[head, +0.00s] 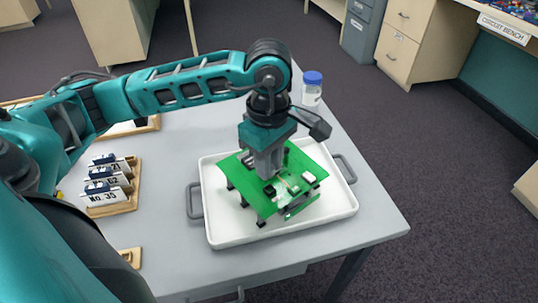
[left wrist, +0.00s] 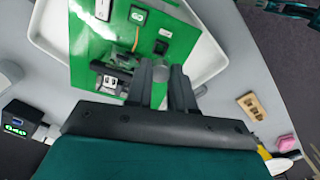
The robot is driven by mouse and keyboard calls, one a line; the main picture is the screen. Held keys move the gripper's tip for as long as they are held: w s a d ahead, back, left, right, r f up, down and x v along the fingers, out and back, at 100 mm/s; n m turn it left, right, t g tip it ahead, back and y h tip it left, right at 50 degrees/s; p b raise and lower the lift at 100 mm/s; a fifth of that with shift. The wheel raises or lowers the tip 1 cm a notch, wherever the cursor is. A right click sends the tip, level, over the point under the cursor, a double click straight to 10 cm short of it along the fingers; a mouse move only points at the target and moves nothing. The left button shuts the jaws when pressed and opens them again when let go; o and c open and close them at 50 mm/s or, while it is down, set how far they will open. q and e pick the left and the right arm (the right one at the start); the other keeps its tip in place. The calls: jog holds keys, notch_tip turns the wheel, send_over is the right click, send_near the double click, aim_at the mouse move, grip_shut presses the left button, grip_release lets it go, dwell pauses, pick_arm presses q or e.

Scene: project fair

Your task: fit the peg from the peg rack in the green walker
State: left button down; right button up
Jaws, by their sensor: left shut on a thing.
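The green walker (head: 283,186), a green board on short dark legs with small parts on top, stands in a white tray (head: 230,238). It fills the top of the left wrist view (left wrist: 92,45). My left gripper (head: 268,170) points down over the walker's middle. It is shut on the peg (left wrist: 178,74), a grey piece mostly hidden between the fingers. Whether the peg's lower end is in the board cannot be made out. A small wooden block with dark slots, seemingly the peg rack (left wrist: 252,105), lies on the table. My right gripper is not identifiable.
A wooden stand with numbered cards (head: 112,188) is at the table's left. A blue-capped jar (head: 312,88) stands behind the tray. A pink block (left wrist: 287,143) and a dark box with green digits (left wrist: 20,122) show in the wrist view. The table's front right is clear.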

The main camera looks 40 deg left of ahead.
pick_arm(q)
notch_tip(320, 180, down, 3)
jog(key=shift+f+b, duration=0.1)
jog(key=shift+b, duration=1.15)
jog(key=shift+r, duration=0.25)
jog(key=shift+f, duration=0.1)
pick_arm(e)
jog(key=shift+w+a+f, duration=0.4)
jog(key=shift+w+f, duration=0.1)
jog(key=shift+f, duration=0.15)
jog(key=shift+s+f, duration=0.1)
jog(key=shift+s, duration=0.05)
pick_arm(q)
jog(key=shift+f+b, duration=0.2)
jog(key=shift+b, duration=0.25)
pick_arm(e)
jog(key=shift+a+f, duration=0.1)
jog(key=shift+f, duration=0.1)
jog(key=shift+w+r, duration=0.1)
jog(key=shift+w, duration=0.15)
pick_arm(q)
jog(key=shift+f, duration=0.15)
pick_arm(e)
jog(key=shift+f, duration=0.25)
pick_arm(q)
jog(key=shift+f+b, duration=0.2)
jog(key=shift+b, duration=0.3)
pick_arm(e)
jog(key=shift+f, duration=0.35)
